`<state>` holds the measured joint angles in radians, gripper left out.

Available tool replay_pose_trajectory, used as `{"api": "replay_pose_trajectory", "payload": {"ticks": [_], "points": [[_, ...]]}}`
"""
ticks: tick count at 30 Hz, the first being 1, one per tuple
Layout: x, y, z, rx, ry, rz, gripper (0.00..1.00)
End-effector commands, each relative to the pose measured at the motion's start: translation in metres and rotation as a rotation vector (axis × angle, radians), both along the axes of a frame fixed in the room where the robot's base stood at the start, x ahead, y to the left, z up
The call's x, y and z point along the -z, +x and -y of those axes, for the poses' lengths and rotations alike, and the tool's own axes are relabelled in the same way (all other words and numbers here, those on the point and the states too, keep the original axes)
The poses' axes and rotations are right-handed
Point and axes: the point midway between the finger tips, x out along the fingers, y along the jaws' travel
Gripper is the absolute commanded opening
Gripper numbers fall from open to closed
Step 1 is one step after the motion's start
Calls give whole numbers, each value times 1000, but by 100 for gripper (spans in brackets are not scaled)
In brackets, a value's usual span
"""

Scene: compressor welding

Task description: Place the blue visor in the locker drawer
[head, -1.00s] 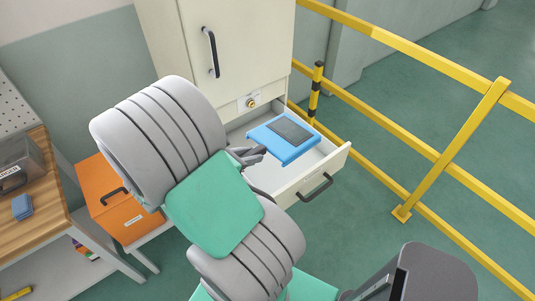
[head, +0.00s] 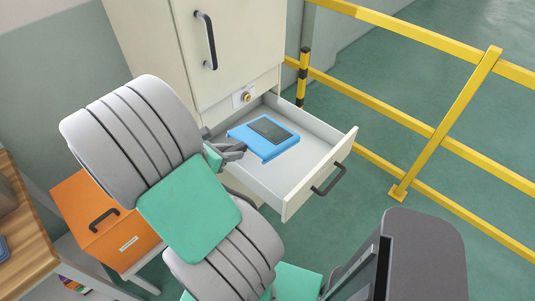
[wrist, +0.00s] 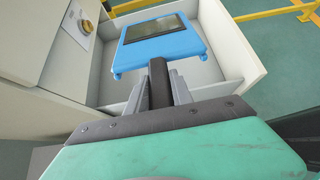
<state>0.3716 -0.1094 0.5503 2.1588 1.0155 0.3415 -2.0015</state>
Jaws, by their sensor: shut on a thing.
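The blue visor (head: 265,138) with a dark window is held by my gripper (head: 232,150) at its left edge, over the open locker drawer (head: 300,190). In the wrist view the visor (wrist: 157,50) shows ahead of my gripper (wrist: 162,85), whose fingers are shut at its near edge. The drawer (wrist: 235,42) is pulled out, and its white interior shows around the visor. The visor looks roughly level. I cannot tell whether it touches the drawer floor. The finger contact is partly hidden.
The pale locker (head: 235,50) has a closed upper door with a black handle. Yellow railing (head: 440,135) runs to the right of the drawer. An orange cabinet (head: 120,225) and a wooden bench (head: 25,235) stand at the left.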

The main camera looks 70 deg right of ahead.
Motion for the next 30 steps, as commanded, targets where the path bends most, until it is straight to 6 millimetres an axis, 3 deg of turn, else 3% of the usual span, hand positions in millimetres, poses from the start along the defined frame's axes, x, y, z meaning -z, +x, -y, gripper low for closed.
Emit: {"api": "replay_pose_trajectory", "payload": {"ticks": [5,11,18,23,27,30], "points": [[12,-4,23,2,1,-2,0],[37,-13,80,2,1,-1,0],[85,-19,124,-2,2,-2,0],[102,-22,138,-1,0,-1,0],[125,-22,137,-3,3,-3,0],[131,-21,138,-3,-1,1,0]]}}
